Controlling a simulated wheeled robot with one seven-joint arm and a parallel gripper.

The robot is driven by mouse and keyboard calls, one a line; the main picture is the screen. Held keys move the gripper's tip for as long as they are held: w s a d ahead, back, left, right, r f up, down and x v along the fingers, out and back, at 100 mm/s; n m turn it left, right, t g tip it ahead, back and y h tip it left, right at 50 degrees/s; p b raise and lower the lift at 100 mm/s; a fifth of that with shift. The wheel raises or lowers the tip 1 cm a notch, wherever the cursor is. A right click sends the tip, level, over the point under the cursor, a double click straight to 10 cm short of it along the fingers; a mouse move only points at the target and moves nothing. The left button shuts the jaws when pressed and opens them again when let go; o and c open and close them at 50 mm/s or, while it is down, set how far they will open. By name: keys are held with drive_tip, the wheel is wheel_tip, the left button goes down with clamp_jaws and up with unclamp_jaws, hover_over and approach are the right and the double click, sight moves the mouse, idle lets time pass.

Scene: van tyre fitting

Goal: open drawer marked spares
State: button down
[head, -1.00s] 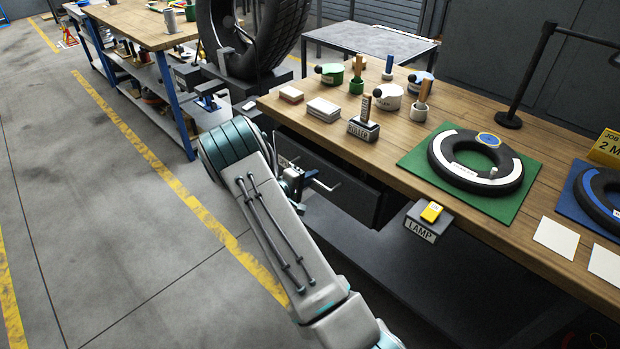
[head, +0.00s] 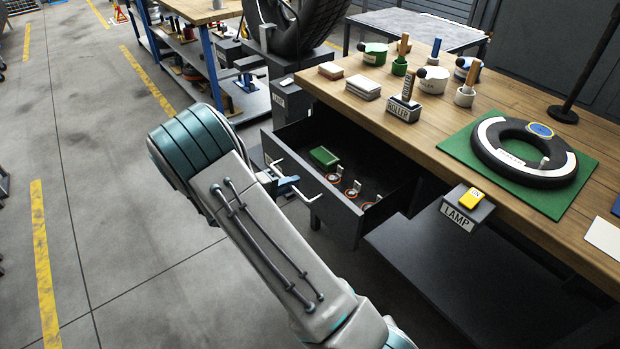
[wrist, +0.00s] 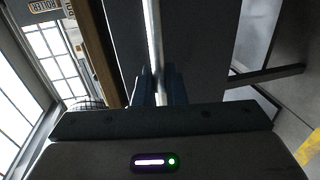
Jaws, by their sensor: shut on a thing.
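The dark grey drawer (head: 345,222) under the wooden bench stands pulled out in the head view. Inside it lie a green block (head: 324,156) and several small round orange-and-white items with upright tabs. My gripper (head: 287,186) is at the drawer's front and is shut on the bar handle (head: 312,199). In the wrist view the handle bar (wrist: 155,45) runs upright between the two blue fingers (wrist: 162,90). The drawer's label is hidden behind my arm in the head view, so I cannot read it here.
A lamp box (head: 468,208) with a yellow switch hangs at the bench edge, right of the drawer. On the bench (head: 440,120) are a roller block (head: 404,108), pots and a tyre on a green mat (head: 560,190). Open floor lies to the left.

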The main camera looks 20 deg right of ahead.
drive_tip(key=f+b+v, duration=0.1)
drive_tip(key=f+v, duration=0.1)
drive_tip(key=v, duration=0.8)
drive_tip(key=shift+s+a+b, duration=0.2)
drive_tip(key=shift+a+b, duration=0.15)
drive_tip(key=shift+a, duration=0.1)
drive_tip(key=c, duration=1.6)
unclamp_jaws()
drive_tip(key=v, duration=1.4)
drive_tip(key=shift+d+p, duration=0.1)
drive_tip(key=shift+p, duration=0.25)
